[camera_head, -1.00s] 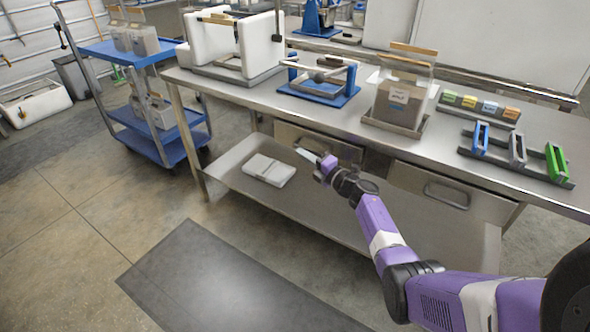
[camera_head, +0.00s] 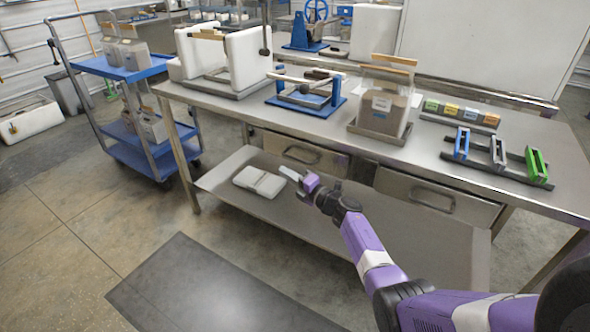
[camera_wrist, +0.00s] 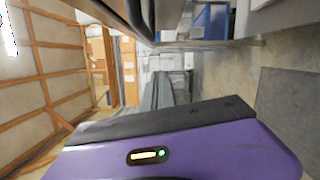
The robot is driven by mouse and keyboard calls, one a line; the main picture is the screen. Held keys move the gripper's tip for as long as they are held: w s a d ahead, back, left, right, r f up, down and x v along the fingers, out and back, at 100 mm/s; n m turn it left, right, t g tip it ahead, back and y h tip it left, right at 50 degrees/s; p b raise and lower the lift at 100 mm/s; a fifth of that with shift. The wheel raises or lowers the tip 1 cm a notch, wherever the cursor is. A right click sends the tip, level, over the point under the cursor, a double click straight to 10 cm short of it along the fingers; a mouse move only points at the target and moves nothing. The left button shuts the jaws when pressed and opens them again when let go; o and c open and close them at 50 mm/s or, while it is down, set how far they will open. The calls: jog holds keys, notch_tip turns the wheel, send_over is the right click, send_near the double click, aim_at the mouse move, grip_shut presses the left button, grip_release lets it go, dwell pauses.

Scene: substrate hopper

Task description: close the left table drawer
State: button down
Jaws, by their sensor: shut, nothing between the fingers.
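The left table drawer (camera_head: 279,146) is a grey metal front with a bar handle, under the left-middle of the steel workbench (camera_head: 240,108). Its front sits close under the bench edge; whether a small gap is left I cannot tell. My gripper (camera_head: 288,173) is shut and empty, in front of and just below this drawer's handle, pointing left. I cannot tell whether it touches the drawer. In the wrist view my purple gripper body fills the bottom, and no drawer can be made out.
The right drawer (camera_head: 400,187) has a similar handle, beyond my forearm. A white package (camera_head: 260,182) lies on the lower shelf (camera_head: 225,178), near my fingertips. A blue cart (camera_head: 125,68) stands left. A dark mat (camera_head: 190,290) lies on open floor in front.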

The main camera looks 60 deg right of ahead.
jog(key=p+v, duration=0.1)
jog(key=v, duration=0.8)
jog(key=shift+p, duration=0.4)
jog(key=shift+s, duration=0.15)
jog(key=s+a+r+m+t+h, duration=0.1)
jog(key=s+a+r+m+h, duration=0.15)
jog(key=r+m+h, duration=0.5)
jog(key=s+a+r+m+g+y+p, duration=0.1)
jog(key=s+a+r+m, duration=0.1)
jog(key=s+a+m, duration=0.65)
jog(key=s+a+r+m+g+y+p, duration=0.1)
jog(key=s+a+r+m, duration=0.15)
jog(key=a, duration=1.15)
jog(key=s+a+r+g+y+p, duration=0.2)
jog(key=s+a+y, duration=0.7)
jog(key=s+a, duration=0.8)
jog(key=shift+s+r+p, duration=0.35)
jog(key=shift+s+r, duration=0.05)
jog(key=shift+r, duration=0.3)
jog(key=shift+a+n, duration=0.15)
jog(key=shift+n, duration=0.1)
